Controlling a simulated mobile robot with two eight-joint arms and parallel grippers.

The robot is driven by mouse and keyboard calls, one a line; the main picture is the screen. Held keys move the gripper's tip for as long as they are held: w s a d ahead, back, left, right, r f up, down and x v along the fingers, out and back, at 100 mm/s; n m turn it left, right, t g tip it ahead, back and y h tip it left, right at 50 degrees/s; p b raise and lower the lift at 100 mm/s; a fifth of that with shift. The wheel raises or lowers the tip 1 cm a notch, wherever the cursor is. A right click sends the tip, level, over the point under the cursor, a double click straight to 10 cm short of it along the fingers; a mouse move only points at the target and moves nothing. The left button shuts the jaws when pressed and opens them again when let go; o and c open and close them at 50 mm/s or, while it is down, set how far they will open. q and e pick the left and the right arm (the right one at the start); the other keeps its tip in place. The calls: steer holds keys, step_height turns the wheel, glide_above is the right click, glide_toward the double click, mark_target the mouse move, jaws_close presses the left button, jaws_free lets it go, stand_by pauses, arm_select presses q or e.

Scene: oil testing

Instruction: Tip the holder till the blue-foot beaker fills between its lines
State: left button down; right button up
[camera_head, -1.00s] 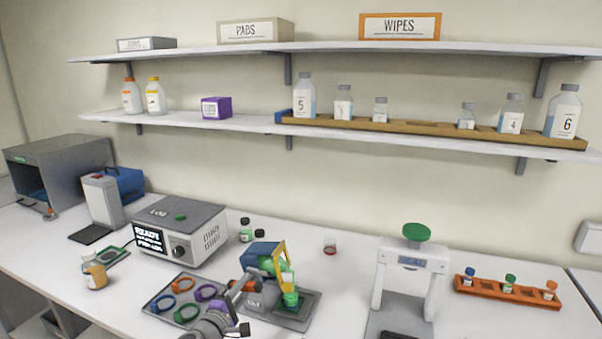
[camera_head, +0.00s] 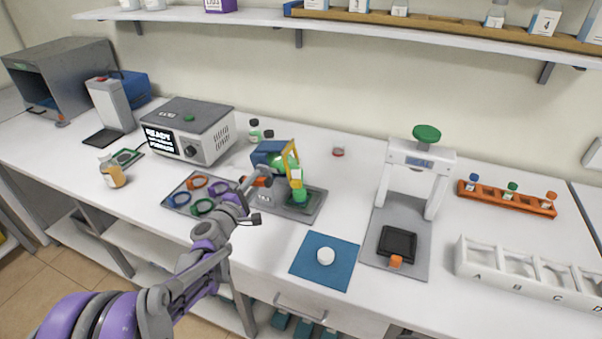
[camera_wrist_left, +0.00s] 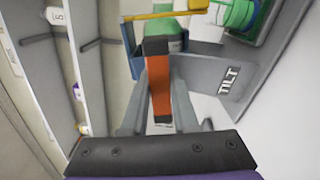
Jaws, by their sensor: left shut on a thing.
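The blue holder (camera_head: 268,157) with a yellow bracket (camera_head: 291,166) stands on a grey tilt stand (camera_head: 315,205) and carries a green bottle. My left gripper (camera_head: 262,178) is at the holder's near side. In the left wrist view its jaws (camera_wrist_left: 158,105) are shut on the holder's orange handle (camera_wrist_left: 158,82). The beaker (camera_head: 299,195) with green contents stands on the stand below the bracket; it also shows in the left wrist view (camera_wrist_left: 238,16). My right gripper is not in view.
A tray (camera_head: 170,199) with coloured rings lies left of the stand. A blue mat (camera_head: 310,262) with a white round piece lies in front. A white press (camera_head: 420,160) stands to the right. A small amber bottle (camera_head: 113,174) stands at left.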

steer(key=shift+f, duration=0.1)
arm_select(q)
steer(key=n+b, duration=0.1)
steer(key=n, duration=0.2)
steer(key=shift+f, duration=0.2)
steer(key=n+b, duration=0.1)
steer(key=n, duration=0.3)
steer(key=shift+n+b, duration=0.3)
steer(key=shift+r+n, duration=0.2)
steer(key=shift+n, duration=0.5)
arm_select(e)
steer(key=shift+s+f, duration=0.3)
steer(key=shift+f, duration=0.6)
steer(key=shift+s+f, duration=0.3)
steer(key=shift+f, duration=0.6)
